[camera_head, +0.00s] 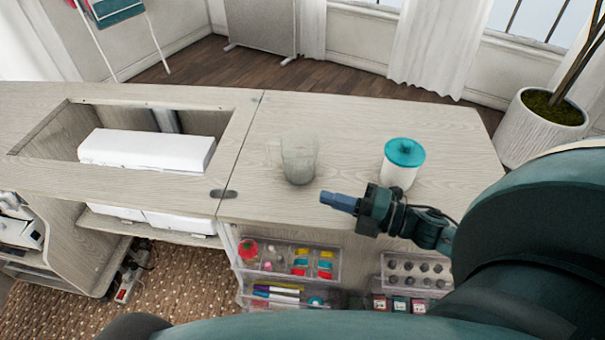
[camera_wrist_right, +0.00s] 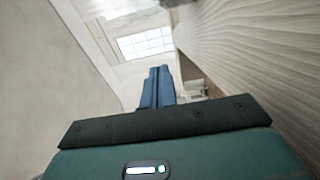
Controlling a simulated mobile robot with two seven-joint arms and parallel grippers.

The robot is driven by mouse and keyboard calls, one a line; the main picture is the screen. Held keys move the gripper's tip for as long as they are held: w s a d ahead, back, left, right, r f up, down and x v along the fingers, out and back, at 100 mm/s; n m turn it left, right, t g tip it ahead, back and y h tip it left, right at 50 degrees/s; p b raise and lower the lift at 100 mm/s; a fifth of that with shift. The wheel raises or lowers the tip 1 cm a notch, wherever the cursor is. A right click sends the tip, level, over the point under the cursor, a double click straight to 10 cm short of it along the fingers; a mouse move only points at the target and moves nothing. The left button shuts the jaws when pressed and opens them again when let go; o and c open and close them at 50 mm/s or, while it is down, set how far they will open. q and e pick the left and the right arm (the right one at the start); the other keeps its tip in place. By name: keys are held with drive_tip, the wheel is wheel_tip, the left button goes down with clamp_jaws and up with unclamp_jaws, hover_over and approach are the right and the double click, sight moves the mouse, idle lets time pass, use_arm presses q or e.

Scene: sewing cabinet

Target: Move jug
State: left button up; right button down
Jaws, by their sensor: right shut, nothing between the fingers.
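A clear glass jug (camera_head: 299,158) stands upright on the right part of the wooden cabinet top, its handle toward the left. My right gripper (camera_head: 325,198) reaches in from the right, near the front edge of the cabinet top. Its blue fingers point left and lie in front of and to the right of the jug, apart from it. The fingers are closed together and empty; they also show in the right wrist view (camera_wrist_right: 158,86). The jug is not recognisable in the right wrist view. My left gripper is not in view.
A white canister with a teal lid (camera_head: 403,161) stands right of the jug, behind my right gripper. A white sewing machine (camera_head: 146,150) lies in the recess at left. Clear drawers (camera_head: 290,262) hang below the front edge. The cabinet top (camera_head: 350,122) behind the jug is clear.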

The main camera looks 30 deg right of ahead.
sight(307, 167)
drive_tip(key=x, duration=0.7)
drive_tip(key=shift+w+a+r, duration=0.1)
drive_tip(key=shift+w, duration=0.05)
drive_tip(key=shift+w+d, duration=0.75)
drive_tip(key=shift+w, duration=0.3)
drive_tip(key=shift+w+d, duration=0.45)
drive_tip(key=shift+w, duration=0.1)
drive_tip(key=shift+w+d+f+b, duration=0.25)
drive_tip(key=shift+w+d+b, duration=0.25)
drive_tip(key=shift+w+d, duration=0.5)
drive_tip(key=shift+w+d+r, duration=0.15)
drive_tip(key=shift+w, duration=0.3)
